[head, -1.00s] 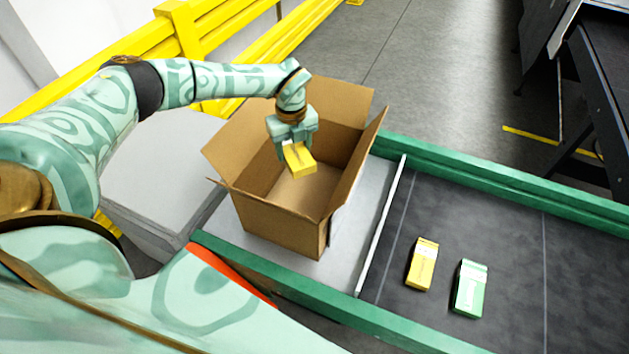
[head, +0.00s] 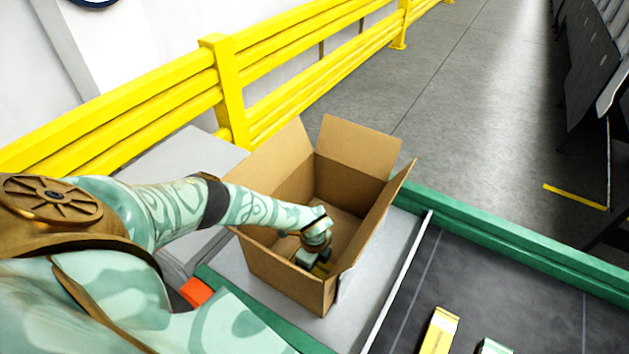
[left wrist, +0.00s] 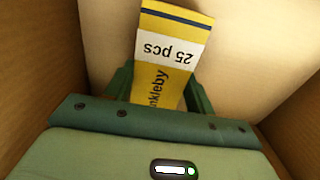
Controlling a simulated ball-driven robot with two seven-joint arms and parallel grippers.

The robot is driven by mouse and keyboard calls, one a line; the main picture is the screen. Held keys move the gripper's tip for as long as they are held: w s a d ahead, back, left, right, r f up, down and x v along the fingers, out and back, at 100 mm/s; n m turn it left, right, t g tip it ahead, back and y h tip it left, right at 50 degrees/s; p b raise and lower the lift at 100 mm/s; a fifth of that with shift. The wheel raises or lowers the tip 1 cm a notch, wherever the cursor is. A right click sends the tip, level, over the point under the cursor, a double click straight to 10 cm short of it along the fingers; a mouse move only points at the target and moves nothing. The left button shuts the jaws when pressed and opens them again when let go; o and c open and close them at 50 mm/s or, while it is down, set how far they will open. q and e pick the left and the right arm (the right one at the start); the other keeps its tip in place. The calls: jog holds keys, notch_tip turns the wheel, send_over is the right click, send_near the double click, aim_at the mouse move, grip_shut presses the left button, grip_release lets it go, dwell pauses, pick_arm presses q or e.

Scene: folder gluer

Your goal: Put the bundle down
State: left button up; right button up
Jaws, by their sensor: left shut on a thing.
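My left gripper (head: 312,260) reaches down inside the open cardboard box (head: 290,283). It is shut on a yellow bundle (left wrist: 165,75) with a white band that reads "25 pcs". In the left wrist view the bundle sits between the two green fingers, with box walls on both sides and the pale box floor beyond it.
The box stands on a grey plate (head: 385,262) beside a dark conveyor belt (head: 500,285) with green rails (head: 530,250). A yellow guard rail (head: 235,90) runs behind the box.

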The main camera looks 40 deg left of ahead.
pick_arm(q)
jog(key=shift+f, duration=0.4)
jog(key=shift+f, duration=0.15)
jog(key=o, duration=1)
jog(key=shift+o, duration=0.2)
notch_tip(320, 180, up, 12)
jog(key=p, duration=0.3)
